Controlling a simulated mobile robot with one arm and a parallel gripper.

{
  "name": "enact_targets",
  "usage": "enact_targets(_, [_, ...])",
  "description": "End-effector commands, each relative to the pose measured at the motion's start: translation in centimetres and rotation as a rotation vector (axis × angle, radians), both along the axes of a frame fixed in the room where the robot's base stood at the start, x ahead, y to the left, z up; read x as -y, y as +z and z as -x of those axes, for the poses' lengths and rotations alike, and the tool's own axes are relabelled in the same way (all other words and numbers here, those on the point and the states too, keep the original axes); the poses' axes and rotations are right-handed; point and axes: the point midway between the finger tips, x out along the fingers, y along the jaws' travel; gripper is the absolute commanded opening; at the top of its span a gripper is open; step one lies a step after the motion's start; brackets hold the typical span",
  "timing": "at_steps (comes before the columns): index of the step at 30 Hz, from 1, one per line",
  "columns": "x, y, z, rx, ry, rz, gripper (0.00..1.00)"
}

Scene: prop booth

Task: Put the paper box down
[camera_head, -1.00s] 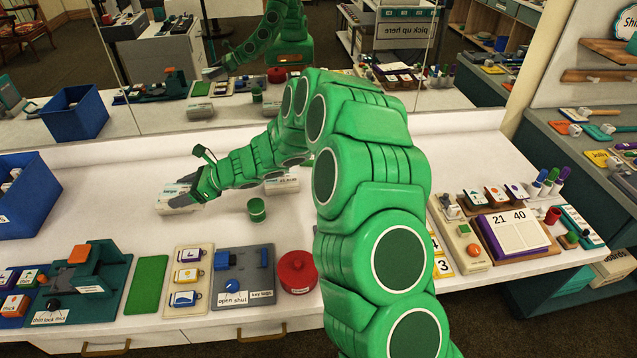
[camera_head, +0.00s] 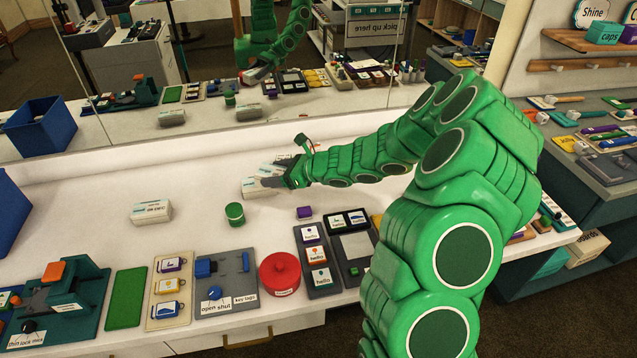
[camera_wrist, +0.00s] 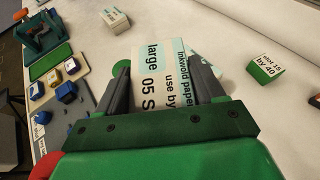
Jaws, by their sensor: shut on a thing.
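My gripper (camera_head: 284,180) is at the back middle of the white counter, behind and right of a small green cylinder (camera_head: 235,213). It is shut on a white paper box (camera_head: 262,186) with pale teal print. A similar white box (camera_head: 152,211) rests on the counter to the left and also shows in the wrist view (camera_wrist: 115,20).
Along the front edge sit a green pad (camera_head: 127,297), a label tray (camera_head: 170,290), a grey key-tag board (camera_head: 226,281) and a red lidded pot (camera_head: 280,273). A mirror stands behind. A green block (camera_wrist: 265,68) shows in the wrist view. Counter is clear between the left box and the cylinder.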

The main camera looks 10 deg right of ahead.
Motion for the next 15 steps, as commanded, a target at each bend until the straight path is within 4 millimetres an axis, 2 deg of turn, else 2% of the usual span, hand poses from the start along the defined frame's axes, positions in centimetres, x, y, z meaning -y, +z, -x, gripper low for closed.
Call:
enact_targets(1, [1.5,0.1,0.2,0.0,-0.023,-0.002,0.25])
enact_targets(6, [5.6,0.5,1.1,0.0,-0.088,0.0,0.25])
enact_targets(12, [10.0,1.1,2.3,0.003,-0.158,-0.002,0.25])
enact_targets(15, [11.6,1.3,2.9,0.002,-0.184,0.0,0.25])
